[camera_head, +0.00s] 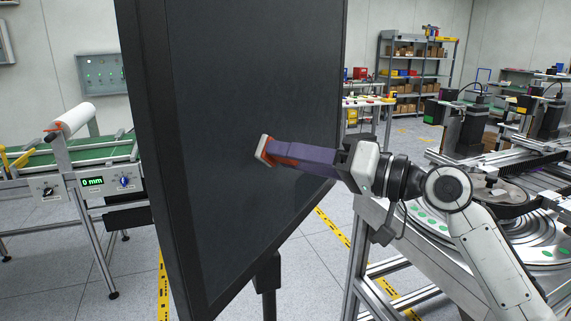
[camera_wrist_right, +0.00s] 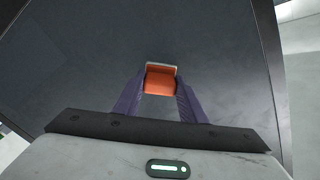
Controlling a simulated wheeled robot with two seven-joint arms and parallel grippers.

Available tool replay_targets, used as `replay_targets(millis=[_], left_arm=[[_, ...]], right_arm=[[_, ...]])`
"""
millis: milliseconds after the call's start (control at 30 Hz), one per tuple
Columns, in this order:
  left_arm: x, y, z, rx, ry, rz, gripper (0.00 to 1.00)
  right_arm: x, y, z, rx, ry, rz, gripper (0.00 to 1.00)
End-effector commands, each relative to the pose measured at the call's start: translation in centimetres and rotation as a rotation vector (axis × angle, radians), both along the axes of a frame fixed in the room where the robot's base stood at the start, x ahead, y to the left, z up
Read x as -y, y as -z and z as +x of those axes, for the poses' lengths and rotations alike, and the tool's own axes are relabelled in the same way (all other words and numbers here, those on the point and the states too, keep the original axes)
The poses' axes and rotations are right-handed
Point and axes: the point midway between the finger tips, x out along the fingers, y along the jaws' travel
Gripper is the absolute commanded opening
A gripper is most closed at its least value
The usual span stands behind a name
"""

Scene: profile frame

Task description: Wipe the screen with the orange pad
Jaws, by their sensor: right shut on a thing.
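A tall dark screen (camera_head: 240,120) in a black frame stands upright on a post in the middle of the head view. My right gripper (camera_head: 276,153), with purple fingers, reaches in from the right and is shut on the orange pad (camera_head: 264,150). The pad has a pale face turned toward the screen. It is close in front of the screen; I cannot tell if it touches. In the right wrist view the orange pad (camera_wrist_right: 160,80) sits between the fingertips, with the dark screen (camera_wrist_right: 90,60) behind it. My left gripper is not in view.
A machine bench with round metal plates (camera_head: 540,240) stands at the right, under my right arm. A green conveyor (camera_head: 85,155) with a white roll is at the left, behind the screen. Shelves with boxes (camera_head: 412,75) stand far back. Open floor shows below the screen.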

Motion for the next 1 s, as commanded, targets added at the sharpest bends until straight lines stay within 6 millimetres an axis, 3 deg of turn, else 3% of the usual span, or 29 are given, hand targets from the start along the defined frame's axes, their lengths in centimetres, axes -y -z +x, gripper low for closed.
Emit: replay_targets(millis=[1000], left_arm=[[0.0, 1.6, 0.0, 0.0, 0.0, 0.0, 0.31]], right_arm=[[3.0, 0.0, 5.3, 0.0, 0.001, 0.001, 0.19]])
